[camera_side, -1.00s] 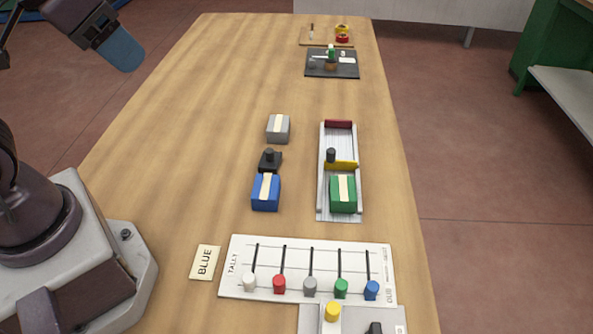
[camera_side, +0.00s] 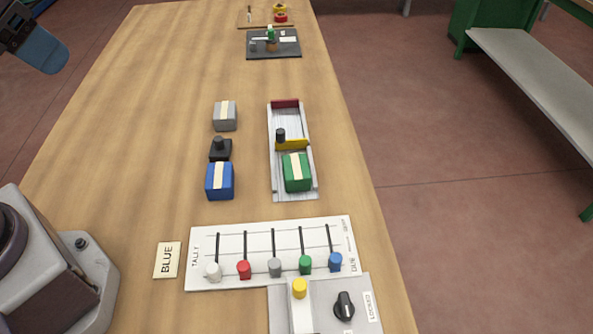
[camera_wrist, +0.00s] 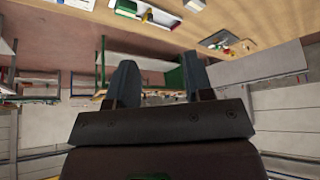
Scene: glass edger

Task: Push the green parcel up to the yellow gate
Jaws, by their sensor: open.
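The green parcel (camera_side: 297,172), with a cream strip on top, sits in the near part of a pale grooved channel (camera_side: 309,190). The yellow gate (camera_side: 292,145) crosses the channel just beyond the parcel; from this angle I cannot tell whether they touch. A black knob (camera_side: 281,135) stands at the gate's left end. My gripper (camera_side: 48,55) is high at the upper left of the side view, partly cut off, far from the parcel. In the wrist view my gripper (camera_wrist: 160,82) shows two spread fingers with nothing between them.
A blue parcel (camera_side: 219,181), a black block (camera_side: 220,150) and a grey parcel (camera_side: 225,116) stand left of the channel. A dark red bar (camera_side: 285,103) closes its far end. In front lie a slider board (camera_side: 210,240), a BLUE card (camera_side: 167,260) and a control panel (camera_side: 325,310).

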